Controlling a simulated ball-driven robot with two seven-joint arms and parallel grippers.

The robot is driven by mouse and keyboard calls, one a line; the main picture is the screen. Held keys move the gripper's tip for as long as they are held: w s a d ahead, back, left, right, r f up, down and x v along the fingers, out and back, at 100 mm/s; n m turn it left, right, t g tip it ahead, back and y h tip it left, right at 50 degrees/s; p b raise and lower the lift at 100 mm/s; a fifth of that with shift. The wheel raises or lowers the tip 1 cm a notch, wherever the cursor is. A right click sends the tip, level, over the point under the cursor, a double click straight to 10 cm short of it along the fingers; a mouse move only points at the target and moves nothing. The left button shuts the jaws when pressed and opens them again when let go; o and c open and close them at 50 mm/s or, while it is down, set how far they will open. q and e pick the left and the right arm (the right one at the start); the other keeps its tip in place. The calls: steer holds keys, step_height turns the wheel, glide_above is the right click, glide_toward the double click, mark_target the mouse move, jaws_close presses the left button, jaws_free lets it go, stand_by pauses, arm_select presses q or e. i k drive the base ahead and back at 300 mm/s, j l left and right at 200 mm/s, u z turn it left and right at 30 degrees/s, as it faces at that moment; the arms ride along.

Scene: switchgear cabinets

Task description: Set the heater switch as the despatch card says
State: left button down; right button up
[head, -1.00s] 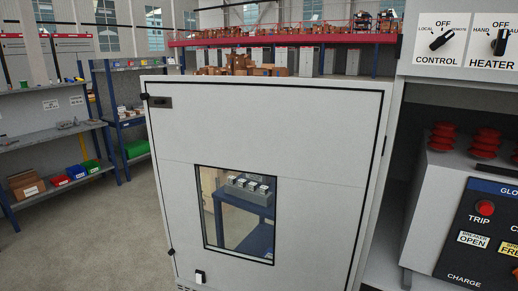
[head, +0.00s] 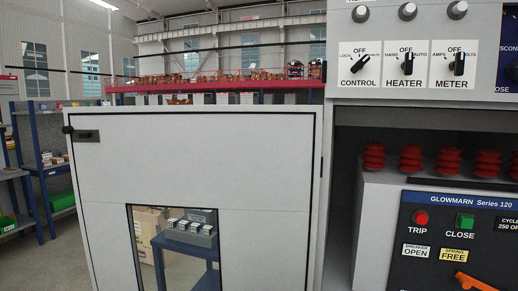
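The heater switch (head: 407,64) is a black rotary knob on a white plate marked HAND, OFF and AUTO, at the upper right of the head view. Its handle looks close to upright, towards OFF, but the pointer is too small to be sure. The control switch (head: 360,65) is left of it with its handle slanted, and the meter switch (head: 458,63) is to its right. I see no card that I can make out as the despatch card. Neither of my grippers is in view.
An open grey cabinet door (head: 200,155) with a window stands left of the switch panel. Below the switches, a compartment holds red insulators (head: 410,160) and a breaker front (head: 460,235) with TRIP and CLOSE buttons. Shelving (head: 45,170) stands far left.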

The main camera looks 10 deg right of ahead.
mark_target(407, 66)
steer(key=z, duration=1.75)
